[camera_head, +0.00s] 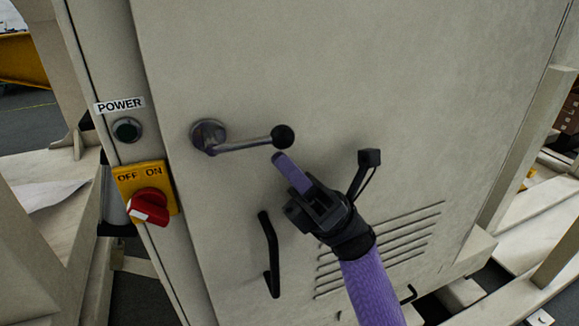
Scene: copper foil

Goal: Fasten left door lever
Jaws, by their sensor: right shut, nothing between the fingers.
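The door lever (240,143) is a metal arm with a round pivot on the left and a black ball knob (283,137) at its right end. It lies nearly level, the knob end slightly higher, on a beige cabinet door (330,60). My right gripper (279,158) comes up from the lower right with a purple sleeve. Its fingers are shut and empty, with the tips just below the black knob. Whether they touch the knob I cannot tell. My left gripper is not in view.
Left of the door are a POWER label (120,105), a dark round button (127,130) and a red rotary switch (150,205) on a yellow OFF/ON plate. A black door handle (270,255) stands below the lever. Vent slots (400,245) lie lower right.

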